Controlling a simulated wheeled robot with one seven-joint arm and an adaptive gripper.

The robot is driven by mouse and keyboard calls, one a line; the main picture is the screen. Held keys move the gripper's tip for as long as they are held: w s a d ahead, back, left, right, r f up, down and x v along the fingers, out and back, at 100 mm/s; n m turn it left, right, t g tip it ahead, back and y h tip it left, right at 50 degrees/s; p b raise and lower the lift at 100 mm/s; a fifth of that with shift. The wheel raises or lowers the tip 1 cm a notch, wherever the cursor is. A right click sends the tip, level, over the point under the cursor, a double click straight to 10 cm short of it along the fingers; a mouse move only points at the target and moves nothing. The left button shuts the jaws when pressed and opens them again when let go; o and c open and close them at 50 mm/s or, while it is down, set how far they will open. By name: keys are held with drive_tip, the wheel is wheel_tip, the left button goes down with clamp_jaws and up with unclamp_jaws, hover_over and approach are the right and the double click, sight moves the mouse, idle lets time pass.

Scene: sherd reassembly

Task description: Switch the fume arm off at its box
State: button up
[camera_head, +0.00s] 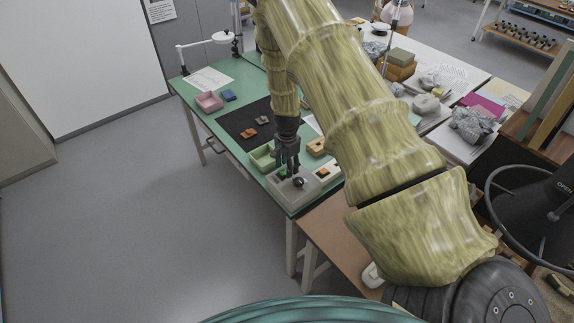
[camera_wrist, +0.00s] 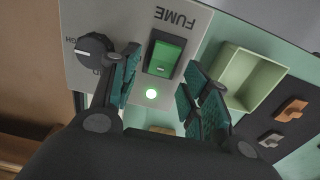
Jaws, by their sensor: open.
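The fume arm's box (camera_head: 291,200) is a light grey box at the front edge of the green table. In the wrist view its panel (camera_wrist: 200,22) reads FUME, upside down. A black knob (camera_wrist: 95,50) with a white pointer is at left. My gripper (camera_head: 289,168) is over the box; in the wrist view its open fingers (camera_wrist: 163,82) stand either side of the switch and lamp, holding nothing. I cannot tell whether a finger touches the box.
A pale green tray (camera_head: 262,158) stands beside the box. A dark mat (camera_head: 240,128) with orange and grey sherds lies beyond, then a pink tray (camera_head: 208,101) and a blue block (camera_head: 229,96). A white jointed arm (camera_head: 222,37) stands at the back. Floor at left is clear.

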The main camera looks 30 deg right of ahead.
drive_tip(key=shift+f, duration=0.4)
drive_tip(key=shift+c, duration=0.4)
drive_tip(key=c, duration=0.9)
drive_tip(key=shift+c, duration=0.2)
drive_tip(key=shift+s+a+h+b, duration=0.1)
drive_tip(key=shift+a+h+b, duration=0.2)
drive_tip(key=shift+h+b, duration=0.45)
drive_tip(key=shift+a+h+b, duration=0.25)
drive_tip(key=shift+h+b, duration=0.1)
drive_tip(key=shift+h, duration=0.8)
drive_tip(key=shift+a+h+b, duration=0.1)
drive_tip(key=shift+h+b, duration=0.5)
drive_tip(key=shift+r, duration=0.1)
